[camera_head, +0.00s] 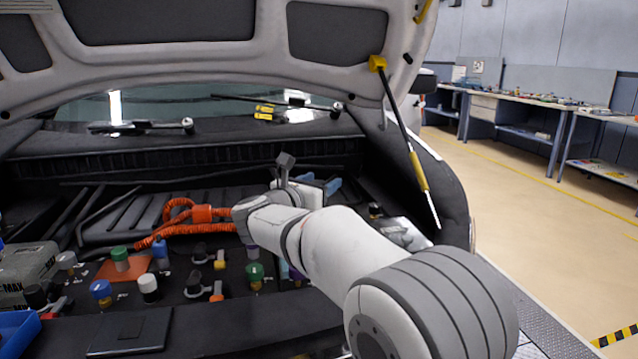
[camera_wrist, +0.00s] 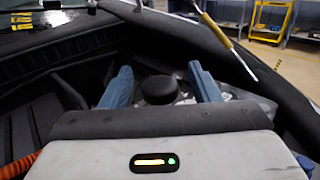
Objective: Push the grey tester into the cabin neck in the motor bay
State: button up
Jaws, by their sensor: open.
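My gripper (camera_wrist: 160,80) is open, its two blue fingers spread wide over the right side of the motor bay. In the head view its blue fingertips (camera_head: 334,186) show beyond my wrist. In the wrist view a round black cap (camera_wrist: 158,90) appears between the fingers; I cannot tell how far below them it is. I cannot pick out the grey tester for sure. A grey-topped cap (camera_head: 67,261) stands at the left of the bay. I cannot tell which neck is the cabin neck; my arm hides part of the bay.
Several caps stand in the bay, including a green one (camera_head: 120,255), a blue one (camera_head: 101,289) and a white one (camera_head: 148,286). An orange cable (camera_head: 180,230) lies behind them. The raised hood (camera_head: 230,65) hangs above, with its strut (camera_head: 409,150) at right.

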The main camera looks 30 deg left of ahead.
jog(key=shift+f, duration=0.1)
jog(key=s, duration=0.7)
jog(key=shift+s+a, duration=0.35)
